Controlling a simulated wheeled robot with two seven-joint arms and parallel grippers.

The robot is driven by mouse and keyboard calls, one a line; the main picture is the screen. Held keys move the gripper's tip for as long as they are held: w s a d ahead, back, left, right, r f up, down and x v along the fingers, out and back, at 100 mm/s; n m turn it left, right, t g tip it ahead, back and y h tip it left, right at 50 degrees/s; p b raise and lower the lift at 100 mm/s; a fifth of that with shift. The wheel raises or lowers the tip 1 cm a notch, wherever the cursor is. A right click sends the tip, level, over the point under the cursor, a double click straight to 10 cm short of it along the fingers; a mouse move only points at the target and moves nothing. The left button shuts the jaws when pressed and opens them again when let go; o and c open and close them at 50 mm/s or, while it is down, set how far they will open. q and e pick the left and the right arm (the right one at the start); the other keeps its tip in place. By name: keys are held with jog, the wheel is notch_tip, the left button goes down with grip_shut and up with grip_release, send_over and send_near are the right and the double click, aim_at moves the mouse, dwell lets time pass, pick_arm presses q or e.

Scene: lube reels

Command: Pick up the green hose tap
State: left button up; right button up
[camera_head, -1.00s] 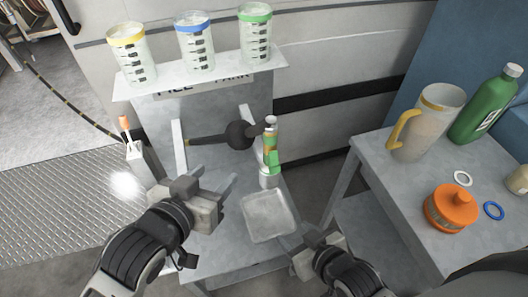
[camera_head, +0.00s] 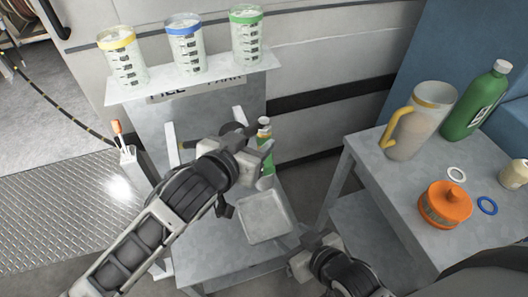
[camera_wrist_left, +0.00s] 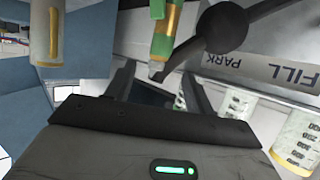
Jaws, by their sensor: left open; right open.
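The green hose tap (camera_head: 265,138), green with a brass-coloured band, stands upright at the right of the grey fill panel, partly hidden by my left gripper in the head view. In the left wrist view the tap (camera_wrist_left: 165,40) shows its grey tip pointing down between the finger directions. My left gripper (camera_head: 256,152) is open and close to the tap; its fingers (camera_wrist_left: 157,80) lie either side of the tip in the picture. I cannot tell whether they touch it. My right gripper (camera_head: 308,258) is open and empty, low beside the side table.
A dark arm with a black ball (camera_wrist_left: 224,27) is beside the tap. A shallow grey tray (camera_head: 264,218) lies below. Yellow, blue and green-rimmed jars (camera_head: 247,40) stand on the shelf above. The right table holds a jug (camera_head: 420,125), green bottle (camera_head: 480,105) and orange container (camera_head: 445,205).

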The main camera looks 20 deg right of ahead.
aim_at(261, 136)
pick_arm(q)
jog(key=x, duration=0.5)
jog(key=shift+s+f, duration=0.1)
jog(key=shift+f, duration=0.2)
grip_shut()
jog(key=shift+r, duration=0.1)
